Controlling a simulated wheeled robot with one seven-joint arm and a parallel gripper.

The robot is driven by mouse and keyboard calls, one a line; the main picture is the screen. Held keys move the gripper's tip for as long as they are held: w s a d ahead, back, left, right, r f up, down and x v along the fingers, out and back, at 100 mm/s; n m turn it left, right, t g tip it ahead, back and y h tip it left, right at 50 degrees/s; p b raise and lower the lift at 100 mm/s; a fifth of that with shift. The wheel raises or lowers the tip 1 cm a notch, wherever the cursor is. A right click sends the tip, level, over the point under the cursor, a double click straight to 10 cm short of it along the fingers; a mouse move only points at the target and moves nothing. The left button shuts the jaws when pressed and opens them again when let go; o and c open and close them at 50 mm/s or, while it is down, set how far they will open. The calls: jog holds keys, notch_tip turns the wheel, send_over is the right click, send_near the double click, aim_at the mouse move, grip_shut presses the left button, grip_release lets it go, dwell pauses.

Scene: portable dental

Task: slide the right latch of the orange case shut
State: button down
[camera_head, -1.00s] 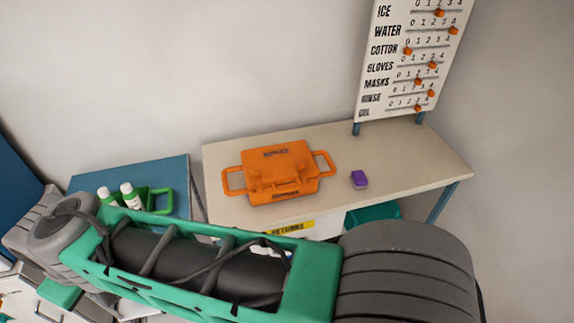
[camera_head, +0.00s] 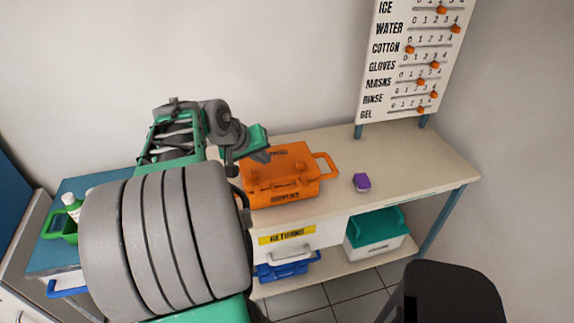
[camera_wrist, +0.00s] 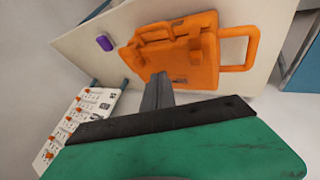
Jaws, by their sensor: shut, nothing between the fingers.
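The orange case (camera_head: 285,178) lies on the beige table, with a handle loop (camera_head: 326,165) on its right end. My gripper (camera_head: 262,155) is at the upper left of the case in the head view and covers its left end. In the wrist view the case (camera_wrist: 185,68) fills the top middle, with raised latch parts on its face. There my gripper's fingers (camera_wrist: 158,88) are together, empty, and overlap the case's near edge. I cannot tell contact from these views. The right latch is too small to read as open or shut.
A small purple box (camera_head: 362,182) sits on the table (camera_head: 420,165) right of the case. A lettered slider board (camera_head: 412,65) stands behind at the right. Below are a drawer labelled RETURNS (camera_head: 287,236) and a teal-lidded bin (camera_head: 375,228). A green carrier (camera_head: 60,226) with bottles is at the left.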

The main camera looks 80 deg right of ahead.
aim_at(300, 166)
jog(key=p+x, duration=0.1)
jog(key=x, duration=0.8)
jog(key=shift+s+f, duration=0.1)
jog(key=s+d, duration=0.1)
jog(key=s+d+p, duration=0.1)
jog(key=s, duration=0.1)
jog(key=shift+f, duration=0.2)
jog(key=shift+s+d+f, duration=0.1)
jog(key=shift+s+d, duration=0.15)
jog(key=shift+d, duration=0.1)
